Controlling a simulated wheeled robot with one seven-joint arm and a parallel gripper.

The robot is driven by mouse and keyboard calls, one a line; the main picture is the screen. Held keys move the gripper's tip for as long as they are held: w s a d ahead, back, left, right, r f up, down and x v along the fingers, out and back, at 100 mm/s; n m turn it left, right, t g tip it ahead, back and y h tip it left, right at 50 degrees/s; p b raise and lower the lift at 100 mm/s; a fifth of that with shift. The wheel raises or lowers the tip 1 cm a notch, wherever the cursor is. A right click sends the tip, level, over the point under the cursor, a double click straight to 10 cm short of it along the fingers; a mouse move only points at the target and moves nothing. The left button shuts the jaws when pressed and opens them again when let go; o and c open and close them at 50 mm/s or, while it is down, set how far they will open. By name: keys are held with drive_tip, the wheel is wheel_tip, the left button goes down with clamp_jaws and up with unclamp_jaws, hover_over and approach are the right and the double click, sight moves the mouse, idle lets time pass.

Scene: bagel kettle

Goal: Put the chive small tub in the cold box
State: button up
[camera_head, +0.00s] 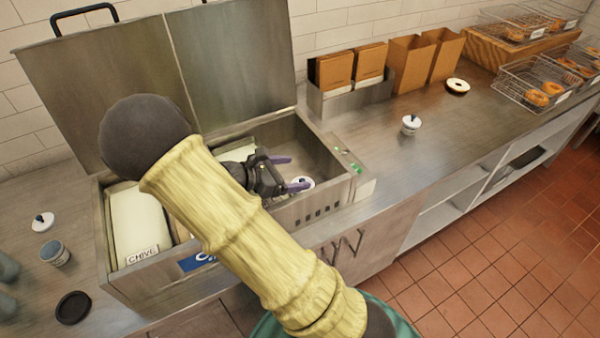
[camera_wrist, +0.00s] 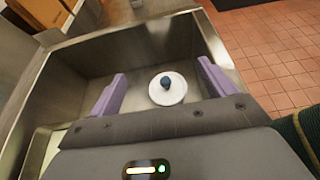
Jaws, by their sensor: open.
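The cold box (camera_head: 330,196) is a steel bin set in the counter with its lids raised. A small tub with a white lid and dark knob (camera_head: 305,181) is in its right compartment; the wrist view shows the lid (camera_wrist: 168,90) from above. No label on it is readable, so I cannot tell whether it is chive. My gripper (camera_head: 291,172) is over that compartment, its purple fingers spread wide on either side of the lid in the wrist view (camera_wrist: 163,82) and apart from it. My arm hides part of the box.
A large tub labelled CHIVE (camera_head: 138,215) fills the box's left side. Another small white-lidded tub (camera_head: 410,125) stands on the right counter. An open cup (camera_head: 54,253), a white lid (camera_head: 43,221) and a black disc (camera_head: 73,307) are at left. Paper bags (camera_head: 408,62) stand behind.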

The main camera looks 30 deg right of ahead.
drive_tip(key=v, duration=0.9)
drive_tip(key=shift+b, duration=0.45)
drive_tip(key=shift+s+a, duration=0.1)
